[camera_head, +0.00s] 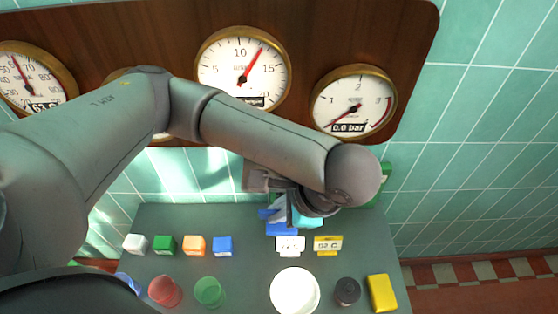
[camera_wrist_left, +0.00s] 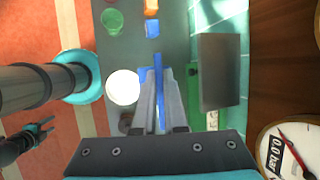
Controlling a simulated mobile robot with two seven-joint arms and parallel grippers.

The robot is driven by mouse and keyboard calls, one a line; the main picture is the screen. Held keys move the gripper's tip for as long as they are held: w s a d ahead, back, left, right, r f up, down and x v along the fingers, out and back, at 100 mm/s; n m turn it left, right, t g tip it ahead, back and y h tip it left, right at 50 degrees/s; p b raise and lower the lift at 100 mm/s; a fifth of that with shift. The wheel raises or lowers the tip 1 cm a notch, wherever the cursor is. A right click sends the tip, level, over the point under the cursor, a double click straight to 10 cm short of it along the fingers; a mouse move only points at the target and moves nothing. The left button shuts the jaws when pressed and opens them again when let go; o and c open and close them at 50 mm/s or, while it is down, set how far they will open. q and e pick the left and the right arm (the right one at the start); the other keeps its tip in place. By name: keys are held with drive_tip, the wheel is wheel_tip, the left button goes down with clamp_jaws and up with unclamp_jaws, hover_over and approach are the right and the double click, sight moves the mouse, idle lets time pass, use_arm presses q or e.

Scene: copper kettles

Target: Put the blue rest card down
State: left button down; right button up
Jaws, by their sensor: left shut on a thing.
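The blue rest card (camera_wrist_left: 158,72) shows nearly edge-on as a narrow blue strip between the fingers of my left gripper (camera_wrist_left: 160,98) in the wrist view. The left gripper is shut on it. In the head view the left arm reaches over from the left, and the blue card (camera_head: 280,229) shows below the wrist, partly hidden, above the back of the grey table (camera_head: 250,268). I cannot tell whether the card touches the table. My right gripper (camera_wrist_left: 38,135) shows small and dark at the left of the wrist view; its jaw state is unclear.
A white label (camera_head: 290,245) and a yellow label (camera_head: 328,244) stand just in front of the card. White, green, orange and blue cubes (camera_head: 222,246) line up to the left. A white round dish (camera_head: 295,290), cups and a yellow block (camera_head: 382,293) are nearer. Gauges hang behind.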

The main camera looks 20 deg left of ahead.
use_arm(q)
drive_tip(key=w+a+b, duration=0.1)
drive_tip(key=w+a, duration=0.3)
drive_tip(key=w, duration=0.4)
drive_tip(key=w+a+b, duration=0.1)
drive_tip(key=w+a, duration=0.3)
drive_tip(key=w, duration=0.5)
wheel_tip(320, 180, down, 6)
drive_tip(key=shift+a+f, duration=0.1)
drive_tip(key=shift+a, duration=0.05)
drive_tip(key=shift+w+a+f, duration=0.1)
drive_tip(key=shift+w+f, duration=0.05)
drive_tip(key=shift+f, duration=0.3)
drive_tip(key=shift+f, duration=0.15)
drive_tip(key=c, duration=1)
unclamp_jaws()
